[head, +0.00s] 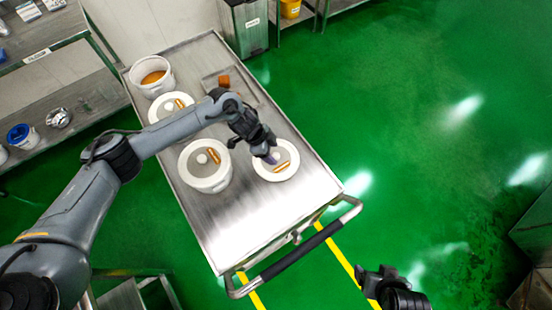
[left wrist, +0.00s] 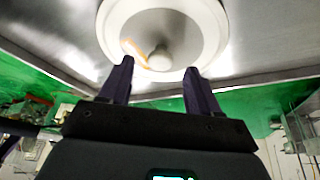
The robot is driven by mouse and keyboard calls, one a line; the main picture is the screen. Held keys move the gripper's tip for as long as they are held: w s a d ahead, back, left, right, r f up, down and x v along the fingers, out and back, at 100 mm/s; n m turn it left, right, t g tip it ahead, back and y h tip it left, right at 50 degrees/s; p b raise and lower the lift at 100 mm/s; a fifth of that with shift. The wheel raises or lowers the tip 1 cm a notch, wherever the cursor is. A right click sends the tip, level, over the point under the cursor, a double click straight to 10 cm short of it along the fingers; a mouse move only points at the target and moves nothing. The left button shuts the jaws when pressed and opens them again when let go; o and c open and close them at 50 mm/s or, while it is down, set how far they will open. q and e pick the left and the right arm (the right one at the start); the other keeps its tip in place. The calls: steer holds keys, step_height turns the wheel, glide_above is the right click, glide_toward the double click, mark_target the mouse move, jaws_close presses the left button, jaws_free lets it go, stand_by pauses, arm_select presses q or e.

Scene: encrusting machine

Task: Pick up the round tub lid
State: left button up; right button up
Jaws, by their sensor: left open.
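A round white tub lid (head: 287,173) with a grey centre, a small knob and an orange strip lies flat on the metal cart, near its handle end. It also shows in the left wrist view (left wrist: 207,28), with its knob (left wrist: 159,60) in line between the fingertips. My left gripper (head: 270,158) is open over the lid and hides part of it in the head view. In the left wrist view its two fingers (left wrist: 159,65) are spread, with nothing held. My right gripper (head: 376,274) is at the bottom, off the cart; its jaw gap is unclear.
A lidded white tub (head: 205,180) stands just left of the lid. Another lidded tub (head: 158,112) and an open tub with orange contents (head: 153,92) stand farther back. A small tray (head: 210,82) is behind my arm. The cart surface (head: 245,215) toward the handle (head: 300,250) is bare.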

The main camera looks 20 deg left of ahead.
mark_target(276, 158)
arm_select(q)
steer(key=shift+x, duration=1.4)
steer(key=c, duration=1.1)
